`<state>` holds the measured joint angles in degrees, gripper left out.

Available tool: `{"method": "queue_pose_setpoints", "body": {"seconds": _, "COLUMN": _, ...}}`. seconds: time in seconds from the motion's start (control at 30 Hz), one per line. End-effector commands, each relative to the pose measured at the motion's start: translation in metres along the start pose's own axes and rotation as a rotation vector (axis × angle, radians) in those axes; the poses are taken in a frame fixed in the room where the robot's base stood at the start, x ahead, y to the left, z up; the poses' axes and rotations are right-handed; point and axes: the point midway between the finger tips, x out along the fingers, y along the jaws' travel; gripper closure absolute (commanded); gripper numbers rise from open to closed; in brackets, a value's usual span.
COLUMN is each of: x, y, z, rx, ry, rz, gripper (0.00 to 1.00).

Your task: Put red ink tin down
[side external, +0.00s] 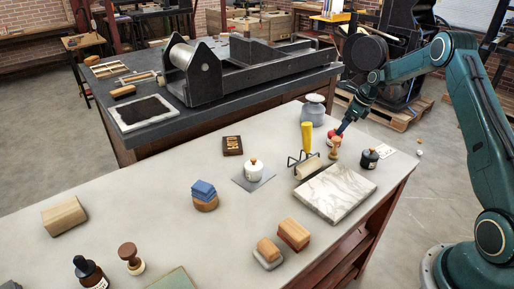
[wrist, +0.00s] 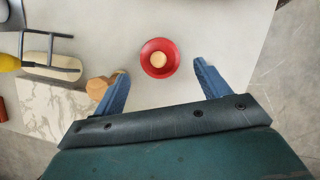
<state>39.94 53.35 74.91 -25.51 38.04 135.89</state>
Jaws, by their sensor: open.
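The red ink tin (wrist: 147,66) is round, with a pale knob at its centre. In the wrist view it lies between and slightly beyond the tips of my gripper (wrist: 160,69), with a gap on both sides. The fingers are blue, spread open and hold nothing. In the side view the red tin (side external: 331,134) shows partly at the tips of my gripper (side external: 340,130), near the far right end of the pale table (side external: 140,190). It appears to rest on the table; a wooden stamp in front hides part of it.
A wooden-handled stamp (side external: 335,148) stands close beside the tin, near the left finger in the wrist view. A brayer with a yellow handle (side external: 307,138), a marble slab (side external: 336,192), a dark bottle (side external: 370,158) and a grey weight (side external: 314,108) are nearby.

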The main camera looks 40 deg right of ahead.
Motion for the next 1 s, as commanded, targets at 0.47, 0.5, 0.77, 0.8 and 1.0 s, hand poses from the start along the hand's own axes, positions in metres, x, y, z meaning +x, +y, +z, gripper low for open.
{"method": "queue_pose_setpoints", "body": {"seconds": 0.47, "x": 0.057, "y": 0.000, "z": 0.000, "rx": -0.001, "ry": 0.000, "rz": 0.000, "gripper": 0.25}}
{"method": "queue_pose_setpoints", "body": {"seconds": 0.5, "x": 0.059, "y": 0.000, "z": 0.000, "rx": -0.001, "ry": 0.000, "rz": 0.000, "gripper": 0.25}}
{"method": "queue_pose_setpoints", "body": {"seconds": 0.77, "x": 0.064, "y": 0.000, "z": 0.001, "rx": -0.001, "ry": -0.001, "rz": -0.001, "gripper": 0.25}}
{"method": "queue_pose_setpoints", "body": {"seconds": 0.8, "x": 0.064, "y": 0.000, "z": 0.001, "rx": -0.001, "ry": -0.001, "rz": -0.001, "gripper": 0.25}}
{"method": "queue_pose_setpoints", "body": {"seconds": 1.0, "x": 0.064, "y": 0.000, "z": 0.000, "rx": -0.001, "ry": -0.001, "rz": -0.001, "gripper": 0.37}}
